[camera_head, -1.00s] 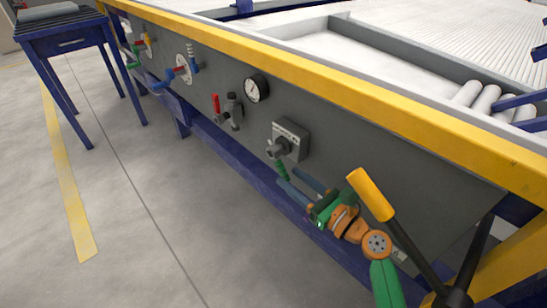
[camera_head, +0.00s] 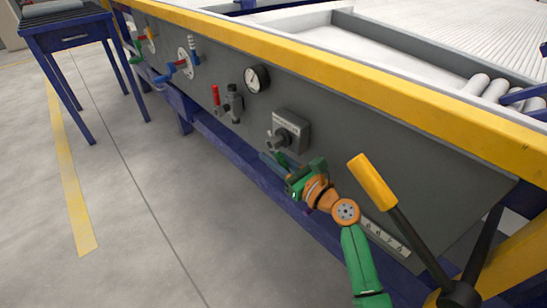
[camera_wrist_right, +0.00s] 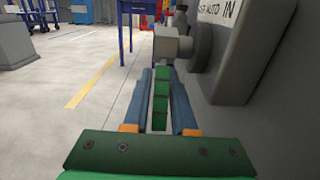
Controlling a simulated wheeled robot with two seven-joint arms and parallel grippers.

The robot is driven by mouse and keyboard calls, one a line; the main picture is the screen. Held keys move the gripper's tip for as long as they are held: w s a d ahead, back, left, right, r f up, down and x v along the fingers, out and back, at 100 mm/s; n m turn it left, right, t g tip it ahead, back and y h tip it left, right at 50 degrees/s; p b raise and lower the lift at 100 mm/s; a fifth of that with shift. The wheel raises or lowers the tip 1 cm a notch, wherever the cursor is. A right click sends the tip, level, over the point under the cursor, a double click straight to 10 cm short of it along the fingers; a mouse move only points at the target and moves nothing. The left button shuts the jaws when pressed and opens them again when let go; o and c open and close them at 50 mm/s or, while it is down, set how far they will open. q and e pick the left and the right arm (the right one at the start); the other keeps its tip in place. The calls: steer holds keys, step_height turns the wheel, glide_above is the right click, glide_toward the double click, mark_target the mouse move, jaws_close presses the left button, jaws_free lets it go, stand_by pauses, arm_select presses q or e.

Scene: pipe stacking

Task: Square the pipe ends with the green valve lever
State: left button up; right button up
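The green valve lever (camera_head: 281,159) hangs down from a grey valve on the front of a grey box (camera_head: 291,128) on the machine's side panel. In the right wrist view the segmented green lever (camera_wrist_right: 160,98) lies lengthwise between the two blue-grey fingers of my right gripper (camera_wrist_right: 161,85). The fingers are apart, with a visible gap on the left of the lever; contact on the right cannot be told. In the head view my right gripper (camera_head: 276,164) is just below the valve and partly hides the lever. My left gripper is not in view. White pipes (camera_head: 475,88) lie in the tray at upper right.
A red-handled valve (camera_head: 217,97) and a round gauge (camera_head: 257,78) sit left of the box. A yellow rail (camera_head: 320,88) runs above the panel. A yellow-handled black lever (camera_head: 373,182) stands close to my right arm.

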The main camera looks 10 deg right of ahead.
jaws_close()
stand_by(1.1)
